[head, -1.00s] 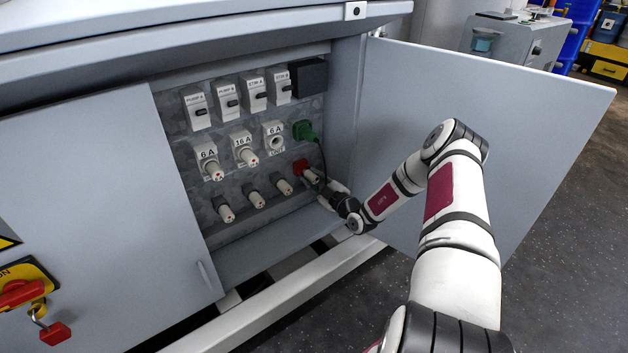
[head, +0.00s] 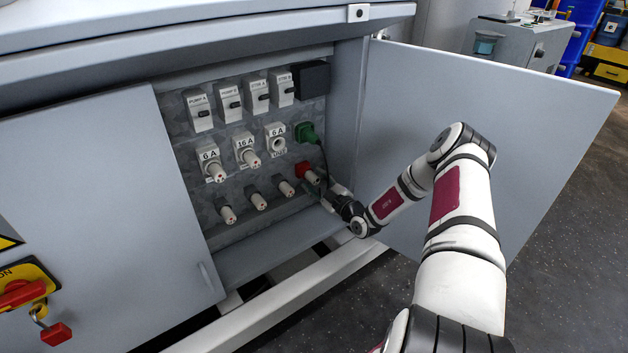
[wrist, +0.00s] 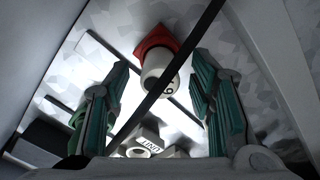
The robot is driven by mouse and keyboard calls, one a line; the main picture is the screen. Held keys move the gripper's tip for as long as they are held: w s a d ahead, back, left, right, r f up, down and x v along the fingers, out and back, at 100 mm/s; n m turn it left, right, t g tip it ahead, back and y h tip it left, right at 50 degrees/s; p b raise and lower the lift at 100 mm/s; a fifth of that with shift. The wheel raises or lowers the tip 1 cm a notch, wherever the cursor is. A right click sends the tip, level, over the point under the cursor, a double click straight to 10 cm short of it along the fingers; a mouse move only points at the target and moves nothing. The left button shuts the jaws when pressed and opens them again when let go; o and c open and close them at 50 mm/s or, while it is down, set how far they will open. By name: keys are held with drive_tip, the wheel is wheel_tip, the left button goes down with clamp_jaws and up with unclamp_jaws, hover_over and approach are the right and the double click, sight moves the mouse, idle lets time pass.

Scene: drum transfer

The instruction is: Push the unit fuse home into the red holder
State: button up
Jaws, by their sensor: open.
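The red holder (head: 301,168) is at the right end of the bottom row in the open cabinet. The pale unit fuse (head: 312,178) sits in it with its end sticking out. In the wrist view the white fuse (wrist: 158,77) stands out from the red holder (wrist: 153,42), with part of a marking visible. My gripper (wrist: 163,80) is open, its green-padded fingers on either side of the fuse with gaps. In the head view my gripper (head: 328,188) is just right of the fuse, partly blurred by its small size. How deep the fuse sits cannot be told.
A black cable (wrist: 172,72) crosses in front of the fuse; it hangs from the green plug (head: 306,132). The UNIT-labelled socket (head: 277,141) is empty. Several other fuses stand to the left. The open cabinet door (head: 480,110) is close to my arm on the right.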

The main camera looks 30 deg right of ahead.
drive_tip(key=s, duration=1)
drive_tip(key=shift+s+d, duration=0.15)
drive_tip(key=shift+s, duration=0.2)
